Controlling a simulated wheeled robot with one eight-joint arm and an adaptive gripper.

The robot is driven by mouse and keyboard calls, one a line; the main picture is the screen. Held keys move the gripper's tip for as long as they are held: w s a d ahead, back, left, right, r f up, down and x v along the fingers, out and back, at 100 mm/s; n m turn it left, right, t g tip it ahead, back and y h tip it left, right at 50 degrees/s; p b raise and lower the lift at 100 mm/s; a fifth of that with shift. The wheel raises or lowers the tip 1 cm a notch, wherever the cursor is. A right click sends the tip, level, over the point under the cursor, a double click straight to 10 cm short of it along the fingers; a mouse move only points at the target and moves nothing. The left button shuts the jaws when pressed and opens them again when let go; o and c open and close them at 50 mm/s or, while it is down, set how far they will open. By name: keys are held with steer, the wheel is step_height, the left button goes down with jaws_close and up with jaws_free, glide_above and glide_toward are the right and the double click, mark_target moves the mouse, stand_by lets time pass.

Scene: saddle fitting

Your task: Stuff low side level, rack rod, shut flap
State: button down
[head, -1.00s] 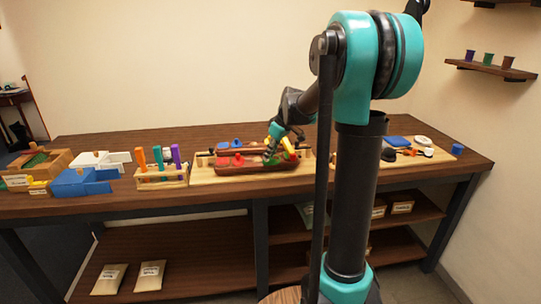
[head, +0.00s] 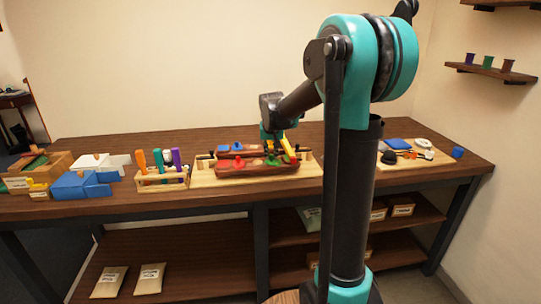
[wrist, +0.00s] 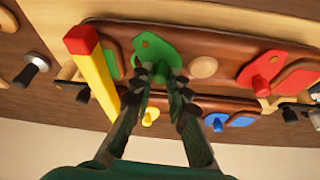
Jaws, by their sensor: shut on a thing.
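A long brown saddle-like piece (head: 250,170) lies on the light wooden board (head: 206,180) in the middle of the bench. It carries a red knobbed piece (head: 239,163) and a green knobbed piece (wrist: 143,48). A yellow rod with a red end (wrist: 97,78) stands tilted beside the green piece; it also shows in the head view (head: 289,148). My gripper (wrist: 162,76) is shut on the green piece's knob, as far as I can tell; the fingers hide most of the knob. A blue knobbed piece (wrist: 238,120) lies on the far side.
A small wooden rack (head: 163,181) with orange, teal and purple handles stands to the left. Blue and white boxes (head: 80,184) lie farther left. A pale board with small items (head: 405,152) lies at the right. The bench's back strip is clear.

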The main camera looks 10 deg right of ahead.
steer(key=m, duration=0.1)
steer(key=m+h, duration=0.1)
steer(key=m, duration=0.1)
steer(key=shift+w+d+m+g, duration=0.3)
steer(key=shift+d+m, duration=0.05)
steer(key=shift+m, duration=0.05)
steer(key=shift+w+d+m+g+h, duration=0.15)
steer(key=shift+d+m+h, duration=0.2)
steer(key=shift+m, duration=0.55)
steer(key=shift+s+d+m+g+h, duration=0.15)
steer(key=shift+m+h, duration=0.3)
steer(key=shift+m, duration=0.45)
steer(key=shift+w, duration=0.1)
steer(key=c, duration=1.5)
jaws_free()
steer(key=v, duration=1.2)
steer(key=shift+w, duration=0.15)
